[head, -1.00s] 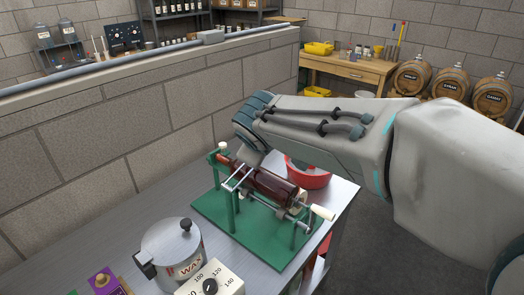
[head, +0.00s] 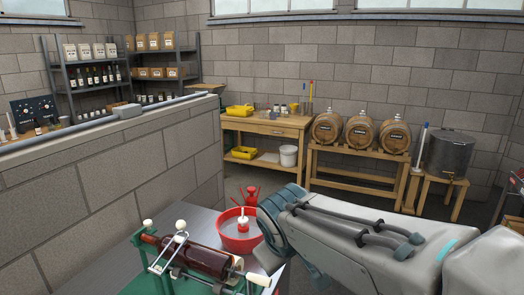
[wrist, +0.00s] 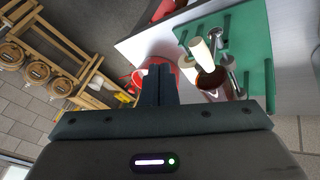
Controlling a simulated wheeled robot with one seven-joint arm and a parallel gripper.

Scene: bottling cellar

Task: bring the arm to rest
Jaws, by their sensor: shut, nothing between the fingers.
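My arm (head: 370,240) reaches in from the lower right in the head view, its far end beside the red bowl (head: 228,240) at the table corner. My gripper (wrist: 160,72) shows in the wrist view with its two dark fingers together and nothing between them. In that view it points toward the table edge and overlaps part of the bowl. In the head view the fingers are hidden behind the wrist.
A green stand (head: 135,284) holding a dark brown bottle (head: 200,260) lies left of my arm on the grey table (head: 205,218). A block wall (head: 110,180) runs along the left. Barrels (head: 361,133) and a wooden bench (head: 265,127) stand farther back.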

